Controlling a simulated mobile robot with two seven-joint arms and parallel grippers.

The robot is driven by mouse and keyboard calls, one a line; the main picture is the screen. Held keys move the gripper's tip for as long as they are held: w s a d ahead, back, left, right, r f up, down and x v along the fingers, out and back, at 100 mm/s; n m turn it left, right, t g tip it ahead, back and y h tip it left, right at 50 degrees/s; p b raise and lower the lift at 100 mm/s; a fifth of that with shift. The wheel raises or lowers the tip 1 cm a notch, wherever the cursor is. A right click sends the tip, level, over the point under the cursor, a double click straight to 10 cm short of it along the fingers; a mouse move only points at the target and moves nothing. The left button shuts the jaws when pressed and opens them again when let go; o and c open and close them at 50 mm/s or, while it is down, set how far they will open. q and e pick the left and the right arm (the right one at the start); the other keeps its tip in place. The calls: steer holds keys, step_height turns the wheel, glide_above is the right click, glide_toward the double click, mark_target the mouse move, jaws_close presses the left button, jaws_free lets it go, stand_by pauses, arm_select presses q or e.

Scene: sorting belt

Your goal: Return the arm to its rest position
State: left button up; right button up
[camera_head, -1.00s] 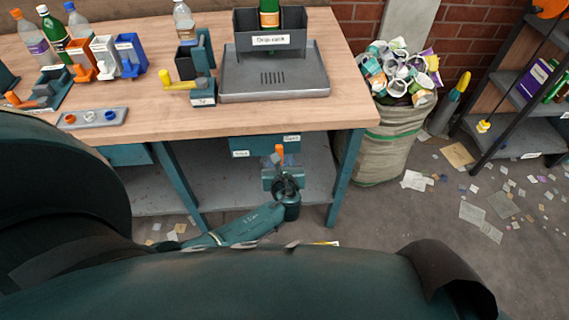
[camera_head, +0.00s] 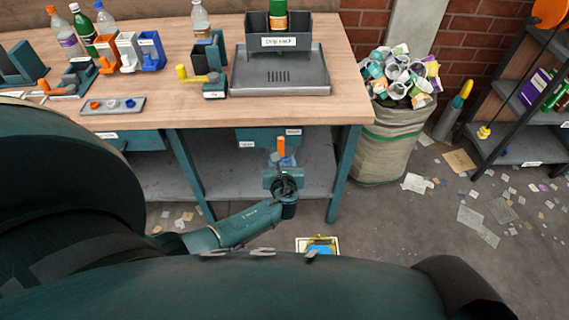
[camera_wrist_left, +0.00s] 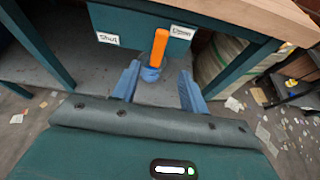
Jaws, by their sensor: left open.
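My left arm comes in low from the left in the head view. Its gripper (camera_head: 282,163) is in front of the bench's teal underside panel, below the worktop. In the left wrist view the gripper (camera_wrist_left: 160,78) has its two blue fingers apart, and it is open. An upright orange lever (camera_wrist_left: 159,47) with a blue base shows beyond and between the fingertips, between labels reading "Shut" and "Open". The lever also shows in the head view (camera_head: 281,147). I see no contact between fingers and lever. My right gripper is not in view.
The wooden bench (camera_head: 190,108) holds bottles, small dispensers, a grey tray (camera_head: 126,108) and a drip rack (camera_head: 282,70). A sack of cups (camera_head: 385,145) stands right of it. Dark shelving (camera_head: 525,140) is at the far right. Paper scraps litter the open floor.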

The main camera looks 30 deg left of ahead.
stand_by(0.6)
arm_select(q)
steer(key=s+d+r+n+g+h, duration=0.2)
steer(key=s+d+r+n+g, duration=0.15)
steer(key=s+n, duration=0.55)
steer(key=s+d+r+n+g+h, duration=0.25)
steer(key=s+r+n, duration=0.25)
steer(key=s+n, duration=0.45)
steer(key=s+d+r+n+g+h, duration=0.2)
steer(key=s+r+n+h, duration=0.15)
steer(key=s+n, duration=0.6)
steer(key=w+d+f+t+h, duration=0.2)
steer(key=w+d+f+t, duration=0.2)
steer(key=f, duration=0.5)
steer(key=shift+w+d+m+t, duration=0.4)
steer(key=shift+d+t, duration=0.6)
steer(key=shift+t, duration=0.2)
